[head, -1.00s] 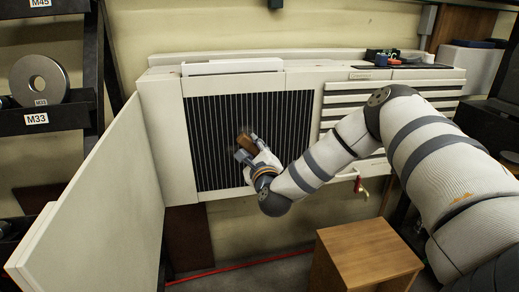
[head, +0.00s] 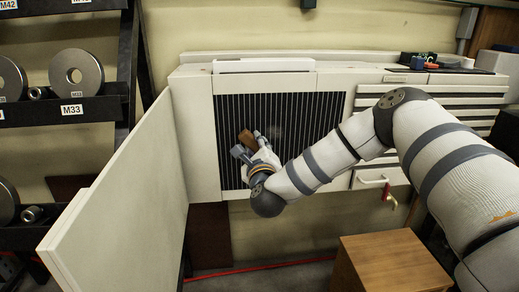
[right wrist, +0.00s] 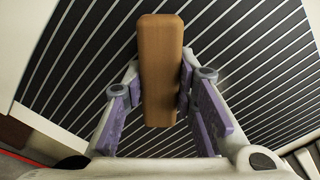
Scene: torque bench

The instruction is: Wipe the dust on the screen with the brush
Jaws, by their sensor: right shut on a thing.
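The screen (head: 312,115) is a dark panel with thin pale vertical lines, set in a cream cabinet; it also fills much of the right wrist view (right wrist: 75,65). A faint greyish patch of what looks like dust (head: 277,132) shows near its middle. The brush (head: 246,139) shows as a brown wooden block, held in front of the left part of the screen. My right gripper (head: 249,147) is shut on it, with a finger at each side of the block (right wrist: 160,70) in the right wrist view. The brush's far side and any contact with the screen are hidden. My left gripper is out of view.
A cream door (head: 125,190) stands open left of the screen. Louvres (head: 455,100) lie to its right, partly behind my right arm. A wooden box (head: 395,262) stands low in front. A rack with metal discs (head: 76,72) is at far left.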

